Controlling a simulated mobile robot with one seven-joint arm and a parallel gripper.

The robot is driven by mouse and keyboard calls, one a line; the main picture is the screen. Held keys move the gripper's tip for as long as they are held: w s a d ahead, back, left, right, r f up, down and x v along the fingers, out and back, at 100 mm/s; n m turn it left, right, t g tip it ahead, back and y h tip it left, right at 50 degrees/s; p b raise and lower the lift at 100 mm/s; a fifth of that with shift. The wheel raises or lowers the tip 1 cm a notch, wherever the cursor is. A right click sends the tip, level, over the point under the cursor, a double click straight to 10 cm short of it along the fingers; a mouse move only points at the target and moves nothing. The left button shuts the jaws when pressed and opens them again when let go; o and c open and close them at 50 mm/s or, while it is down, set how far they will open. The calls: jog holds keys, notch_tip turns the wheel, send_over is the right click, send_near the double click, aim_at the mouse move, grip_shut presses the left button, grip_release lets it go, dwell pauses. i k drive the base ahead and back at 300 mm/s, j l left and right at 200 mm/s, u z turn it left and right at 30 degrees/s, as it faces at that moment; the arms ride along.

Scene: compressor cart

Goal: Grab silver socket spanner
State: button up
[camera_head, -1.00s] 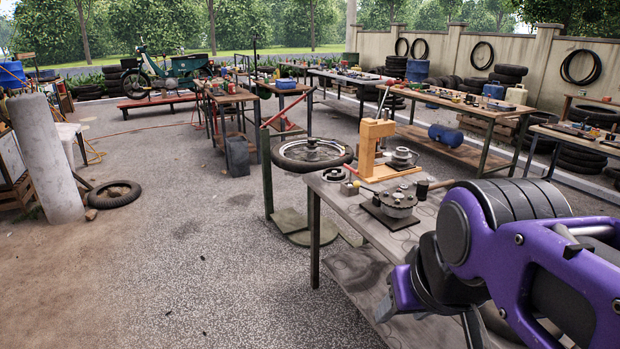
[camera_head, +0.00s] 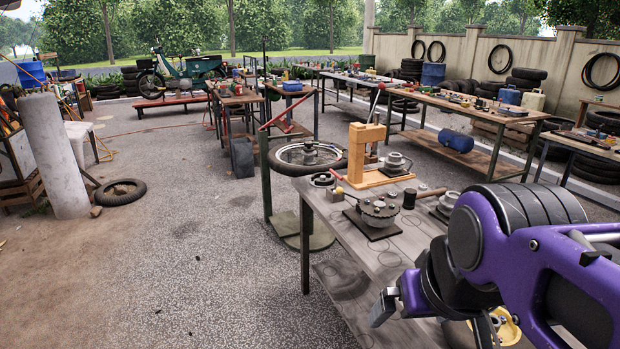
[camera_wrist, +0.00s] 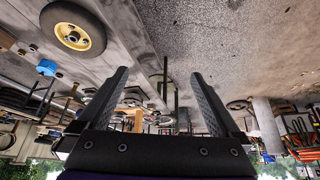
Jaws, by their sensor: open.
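I cannot pick out a silver socket spanner for certain in either view; the tools on the benches are too small to tell apart. My gripper (camera_wrist: 160,74) is open and empty in the wrist view, its two dark fingers wide apart. That view is upside down. In the head view my purple arm fills the lower right, over the near grey workbench (camera_head: 345,228), and hides part of its top. A toothed metal disc (camera_head: 379,208) on a dark plate and a hammer (camera_head: 424,194) lie on this bench.
An orange wooden press (camera_head: 365,158) stands on the near bench's far end. A spoked wheel (camera_head: 308,157) sits on a stand beside it. A long bench (camera_head: 470,108) with small items stands behind. A yellow-hubbed wheel (camera_wrist: 73,32) shows in the wrist view.

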aim_at(336, 176)
jog(key=i, duration=0.2)
jog(key=k, duration=0.45)
jog(key=i+j+z, duration=0.35)
jog(key=i+j, duration=1)
jog(key=i, duration=0.1)
